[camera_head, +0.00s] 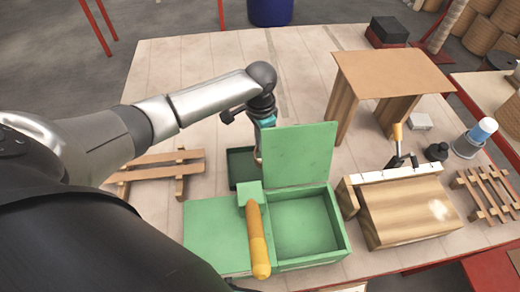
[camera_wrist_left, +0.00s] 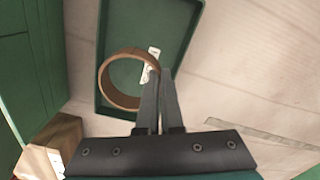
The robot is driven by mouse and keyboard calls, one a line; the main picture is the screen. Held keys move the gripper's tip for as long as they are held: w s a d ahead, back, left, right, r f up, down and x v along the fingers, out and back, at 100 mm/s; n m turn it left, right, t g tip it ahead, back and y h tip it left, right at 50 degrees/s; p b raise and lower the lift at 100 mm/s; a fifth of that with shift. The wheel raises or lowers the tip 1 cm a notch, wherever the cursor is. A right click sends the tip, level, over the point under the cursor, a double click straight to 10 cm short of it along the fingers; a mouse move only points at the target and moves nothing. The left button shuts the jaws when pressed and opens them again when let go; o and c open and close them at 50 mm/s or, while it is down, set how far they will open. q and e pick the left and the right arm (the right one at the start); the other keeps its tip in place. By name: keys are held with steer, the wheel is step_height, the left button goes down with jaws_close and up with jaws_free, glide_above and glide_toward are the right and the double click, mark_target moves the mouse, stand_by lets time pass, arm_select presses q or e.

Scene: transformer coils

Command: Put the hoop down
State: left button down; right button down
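The hoop (camera_wrist_left: 104,84) is a thin brown ring in the left wrist view. It shows over the dark green tray (camera_wrist_left: 186,35), at the tips of my left gripper (camera_wrist_left: 159,75). The two fingers are close together, with the near right part of the hoop's wall between their tips. The hoop is mostly hidden there. I cannot tell whether the hoop touches the tray floor. My right gripper is not in view.
A green box (camera_head: 340,229) with its lid (camera_head: 298,155) up stands right beside the tray. A wooden stand (camera_head: 393,76) and a wooden block (camera_head: 408,212) are to the right. A slatted wooden rack (camera_head: 160,160) is at left.

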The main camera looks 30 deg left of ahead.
arm_select(q)
step_height(320, 180, down, 4)
steer(key=shift+r+b, duration=0.1)
steer(key=shift+b, duration=0.4)
steer(key=c, duration=1.5)
jaws_free()
steer(key=shift+f, duration=0.2)
steer(key=shift+o, duration=0.7)
step_height(320, 180, up, 12)
steer(key=p, duration=0.3)
steer(key=shift+r, duration=0.25)
